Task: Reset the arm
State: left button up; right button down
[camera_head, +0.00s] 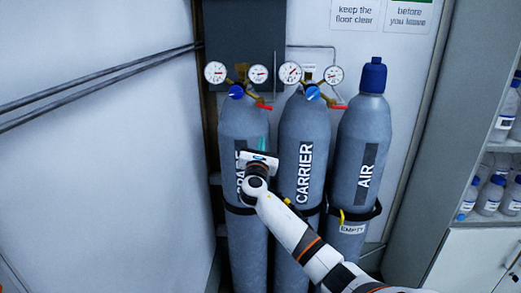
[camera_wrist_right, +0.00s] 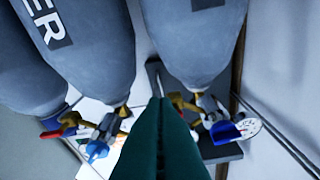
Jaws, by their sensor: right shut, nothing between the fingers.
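My right arm (camera_head: 310,250) reaches in from the lower right of the head view. Its gripper (camera_head: 262,144) is in front of the left gas cylinder (camera_head: 240,130) and hides part of that cylinder's label. In the right wrist view, the green fingers of my right gripper (camera_wrist_right: 161,102) lie together, shut and empty. Their tips point between two cylinders' valve ends in that picture; whether they touch anything cannot be told. My left gripper is not in view.
The CARRIER cylinder (camera_head: 305,135) and AIR cylinder (camera_head: 361,140) stand to the right. AIR has a blue cap (camera_head: 372,76) and an EMPTY tag (camera_head: 352,229). Regulators with gauges (camera_head: 290,72) top the other two. A bottle cabinet (camera_head: 460,130) stands right; a wall (camera_head: 100,180) is left.

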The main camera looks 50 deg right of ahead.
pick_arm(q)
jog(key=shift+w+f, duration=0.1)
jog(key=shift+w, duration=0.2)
pick_arm(e)
jog(key=shift+s+a+f, duration=0.1)
jog(key=shift+s+a, duration=0.1)
jog(key=shift+a, duration=0.4)
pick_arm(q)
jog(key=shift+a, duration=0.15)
pick_arm(e)
jog(key=shift+w, duration=0.1)
